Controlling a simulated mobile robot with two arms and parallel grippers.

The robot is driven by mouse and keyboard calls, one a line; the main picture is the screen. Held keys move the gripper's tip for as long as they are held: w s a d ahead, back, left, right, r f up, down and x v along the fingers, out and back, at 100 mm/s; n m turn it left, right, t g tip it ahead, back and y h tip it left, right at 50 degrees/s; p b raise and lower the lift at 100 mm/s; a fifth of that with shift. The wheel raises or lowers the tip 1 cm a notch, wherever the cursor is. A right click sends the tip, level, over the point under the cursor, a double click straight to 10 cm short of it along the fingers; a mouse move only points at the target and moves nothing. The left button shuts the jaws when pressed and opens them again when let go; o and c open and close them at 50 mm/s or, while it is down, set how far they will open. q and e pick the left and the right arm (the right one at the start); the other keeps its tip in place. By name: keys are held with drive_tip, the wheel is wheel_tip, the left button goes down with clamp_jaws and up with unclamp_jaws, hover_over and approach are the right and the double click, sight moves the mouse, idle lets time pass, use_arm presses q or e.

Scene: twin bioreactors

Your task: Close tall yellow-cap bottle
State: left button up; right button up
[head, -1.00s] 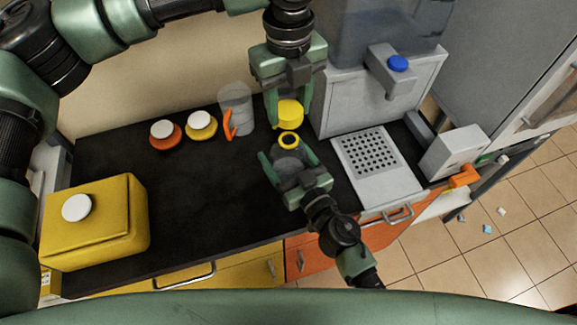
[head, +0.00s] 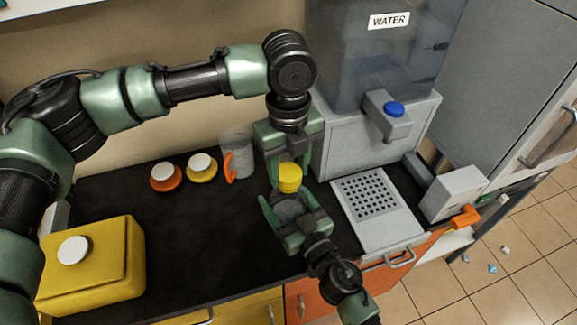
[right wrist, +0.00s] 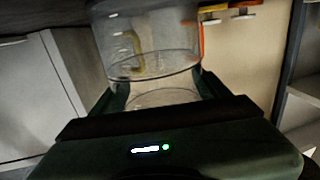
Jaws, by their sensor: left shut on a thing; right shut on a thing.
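The yellow cap (head: 289,176) is in my left gripper (head: 288,166), which reaches down from above and is shut on it. My right gripper (head: 285,200) is shut on the clear bottle (head: 290,209) and holds it from the front. The cap sits directly over the bottle's mouth and hides it. Whether the cap is seated on the neck or just above it cannot be told. In the right wrist view the clear bottle (right wrist: 150,45) stands between the fingers, and its neck is out of sight.
A clear jug with an orange handle (head: 235,155), a yellow-based white-capped container (head: 202,168) and an orange-based one (head: 166,176) stand behind left. A large yellow canister (head: 90,265) is front left. The water dispenser (head: 345,140) and its perforated tray (head: 375,215) are close on the right.

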sight(289, 206)
use_arm(q)
drive_tip(key=shift+f, duration=0.1)
drive_tip(key=shift+f, duration=0.8)
drive_tip(key=shift+f, duration=0.6)
drive_tip(key=m, duration=0.3)
drive_tip(key=shift+m, duration=0.4)
drive_tip(key=m, duration=0.4)
drive_tip(key=shift+m, duration=0.4)
drive_tip(key=m, duration=0.4)
drive_tip(key=shift+m, duration=0.3)
drive_tip(key=m, duration=0.3)
